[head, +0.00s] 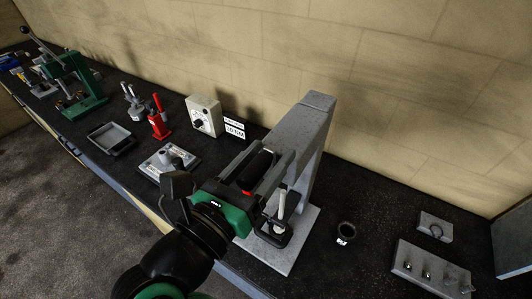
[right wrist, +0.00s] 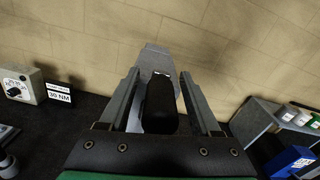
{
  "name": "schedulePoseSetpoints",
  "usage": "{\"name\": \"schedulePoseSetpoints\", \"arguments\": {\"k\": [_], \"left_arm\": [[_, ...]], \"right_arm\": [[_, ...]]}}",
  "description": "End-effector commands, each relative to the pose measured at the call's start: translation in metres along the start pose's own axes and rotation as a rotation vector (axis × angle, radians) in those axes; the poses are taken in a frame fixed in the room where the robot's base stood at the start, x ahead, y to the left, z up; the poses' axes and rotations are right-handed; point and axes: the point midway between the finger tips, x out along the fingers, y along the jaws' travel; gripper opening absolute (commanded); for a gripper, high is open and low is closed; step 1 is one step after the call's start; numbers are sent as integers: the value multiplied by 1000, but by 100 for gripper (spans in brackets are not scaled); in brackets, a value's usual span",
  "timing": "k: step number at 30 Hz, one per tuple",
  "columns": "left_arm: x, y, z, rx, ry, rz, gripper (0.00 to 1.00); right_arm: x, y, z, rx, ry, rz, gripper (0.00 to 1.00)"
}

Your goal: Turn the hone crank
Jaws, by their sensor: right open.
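My right gripper (head: 272,156) is in front of a grey upright stand (head: 312,135). Its two fingers are open and apart on either side of a black grip (head: 258,168) with a red part below it, probably the crank handle. In the right wrist view the black grip (right wrist: 160,105) lies between the fingers (right wrist: 160,76), with a gap visible on each side. The rest of the crank is hidden by the gripper. Below the fingers, a pale cylinder (head: 281,204) stands by a black frame (head: 272,235) on the stand's base. My left gripper is not in view.
A control box (head: 203,116), red jack (head: 159,124), tray (head: 111,138) and green press (head: 80,85) are to the left. The wall is close behind the stand.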

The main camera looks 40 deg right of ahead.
Motion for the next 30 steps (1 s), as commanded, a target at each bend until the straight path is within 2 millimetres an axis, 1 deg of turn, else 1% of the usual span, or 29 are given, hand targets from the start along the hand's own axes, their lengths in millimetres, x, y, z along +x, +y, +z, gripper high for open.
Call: {"name": "schedulePoseSetpoints", "arguments": {"k": [2, 3, 5, 6, 8, 9, 13, 14, 30], "left_arm": [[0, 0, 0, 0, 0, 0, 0], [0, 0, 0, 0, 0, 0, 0], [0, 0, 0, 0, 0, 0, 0], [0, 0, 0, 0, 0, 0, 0], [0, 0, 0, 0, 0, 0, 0], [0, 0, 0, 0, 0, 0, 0], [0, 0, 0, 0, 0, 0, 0], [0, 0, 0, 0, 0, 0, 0], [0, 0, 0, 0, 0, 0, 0]], "right_arm": [[0, 0, 0, 0, 0, 0, 64], [0, 0, 0, 0, 0, 0, 61], [0, 0, 0, 0, 0, 0, 50], [0, 0, 0, 0, 0, 0, 43], [0, 0, 0, 0, 0, 0, 32], [0, 0, 0, 0, 0, 0, 25], [0, 0, 0, 0, 0, 0, 1], [0, 0, 0, 1, 0, 0, 0], [-1, 0, 0, 1, 1, 0, 0]]}}
